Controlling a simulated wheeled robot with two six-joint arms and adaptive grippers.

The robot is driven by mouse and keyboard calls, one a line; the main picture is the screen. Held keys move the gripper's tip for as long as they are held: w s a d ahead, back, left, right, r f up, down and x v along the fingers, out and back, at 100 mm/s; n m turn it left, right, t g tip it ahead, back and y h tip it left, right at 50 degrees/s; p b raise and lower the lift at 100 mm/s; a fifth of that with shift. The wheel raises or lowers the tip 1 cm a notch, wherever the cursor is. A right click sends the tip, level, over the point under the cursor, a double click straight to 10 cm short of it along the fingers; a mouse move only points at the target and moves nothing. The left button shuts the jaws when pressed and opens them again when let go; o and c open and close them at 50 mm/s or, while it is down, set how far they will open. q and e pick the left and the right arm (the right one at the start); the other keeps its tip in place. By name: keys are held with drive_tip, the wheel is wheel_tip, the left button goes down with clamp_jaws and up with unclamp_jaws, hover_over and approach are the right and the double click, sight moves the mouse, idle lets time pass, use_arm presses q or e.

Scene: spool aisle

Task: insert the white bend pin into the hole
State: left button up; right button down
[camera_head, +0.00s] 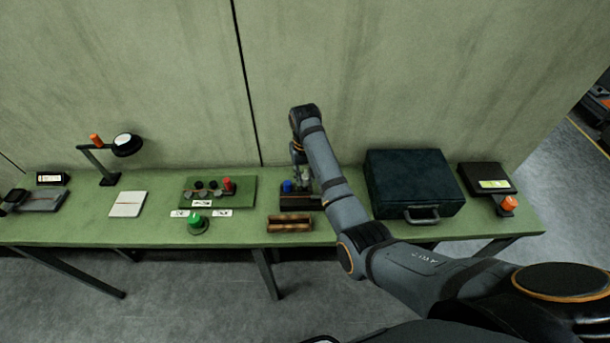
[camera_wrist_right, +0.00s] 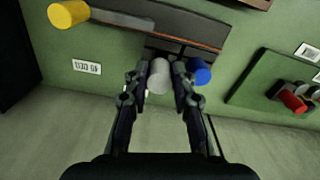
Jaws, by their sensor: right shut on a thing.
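The white pin (camera_wrist_right: 159,76) is a pale cylinder between the fingers of my right gripper (camera_wrist_right: 160,84) in the right wrist view. The gripper is shut on it, over the dark rack (camera_wrist_right: 180,28); I cannot tell whether the pin still touches the rack. In the head view my right gripper (camera_head: 300,174) is small and partly hidden by my arm. A blue pin (camera_wrist_right: 198,71) is close beside the right-hand finger. The green board (camera_head: 245,185) carries a red pin (camera_head: 227,184) and several dark and grey round parts. I cannot make out the hole. My left gripper is not in view.
A brown tray (camera_head: 290,222) lies at the table's front edge. A green-topped knob (camera_head: 195,220) stands before the board. A dark case (camera_head: 413,183) is right of my arm; a lamp (camera_head: 127,144) stands at left.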

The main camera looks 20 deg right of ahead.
drive_tip(key=shift+f, duration=1.4)
drive_tip(key=c, duration=1)
unclamp_jaws()
drive_tip(key=shift+f, duration=0.1)
drive_tip(key=shift+c, duration=0.2)
wheel_tip(320, 180, up, 8)
drive_tip(key=shift+f, duration=0.25)
